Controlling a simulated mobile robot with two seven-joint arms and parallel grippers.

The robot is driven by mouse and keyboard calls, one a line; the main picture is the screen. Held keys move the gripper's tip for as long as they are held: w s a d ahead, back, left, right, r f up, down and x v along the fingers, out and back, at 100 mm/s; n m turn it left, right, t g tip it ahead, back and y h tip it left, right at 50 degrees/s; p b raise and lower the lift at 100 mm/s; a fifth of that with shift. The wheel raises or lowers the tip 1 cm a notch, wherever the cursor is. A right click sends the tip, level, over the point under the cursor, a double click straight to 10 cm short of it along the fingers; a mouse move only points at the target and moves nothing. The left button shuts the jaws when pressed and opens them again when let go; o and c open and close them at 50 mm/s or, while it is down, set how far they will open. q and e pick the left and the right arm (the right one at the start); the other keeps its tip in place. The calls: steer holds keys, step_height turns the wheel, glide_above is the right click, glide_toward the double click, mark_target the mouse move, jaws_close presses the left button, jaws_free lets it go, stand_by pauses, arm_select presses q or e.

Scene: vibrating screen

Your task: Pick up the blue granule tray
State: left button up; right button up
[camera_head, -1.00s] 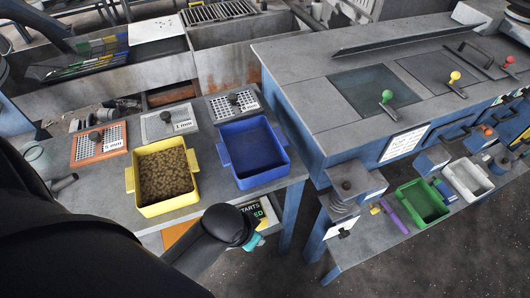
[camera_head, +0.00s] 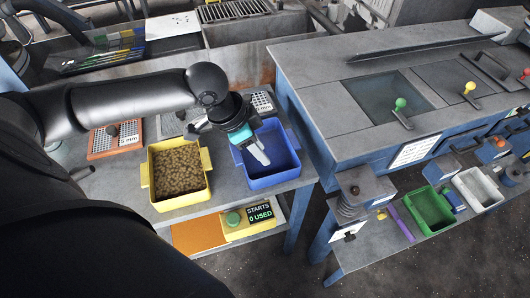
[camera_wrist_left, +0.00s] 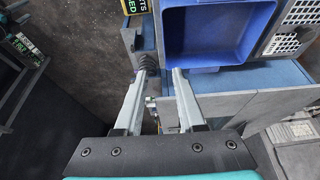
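The blue tray (camera_head: 287,160) stands on the grey bench at the right of the yellow tray and looks empty. In the left wrist view the blue tray (camera_wrist_left: 215,32) lies above and right of the fingertips. My left gripper (camera_wrist_left: 160,74) is open there, with nothing visibly held between its fingers. I cannot tell whether a finger touches the tray. My right gripper is not in view.
The yellow tray (camera_head: 180,172) with brown granules stands close at the left. Screen plates with knobs, such as the orange-framed one (camera_head: 103,140), lie behind. The large grey machine (camera_head: 340,110) borders the bench at the right.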

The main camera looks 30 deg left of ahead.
arm_select(q)
steer(key=b, duration=0.2)
glide_toward(277, 175)
steer(key=d+x, duration=0.1)
steer(key=x, duration=0.6)
steer(key=a+x, duration=0.1)
steer(key=x, duration=0.2)
steer(key=shift+f+b, duration=0.15)
steer(key=shift+b, duration=0.25)
steer(key=shift+a, duration=0.1)
jaws_close()
stand_by(0.7)
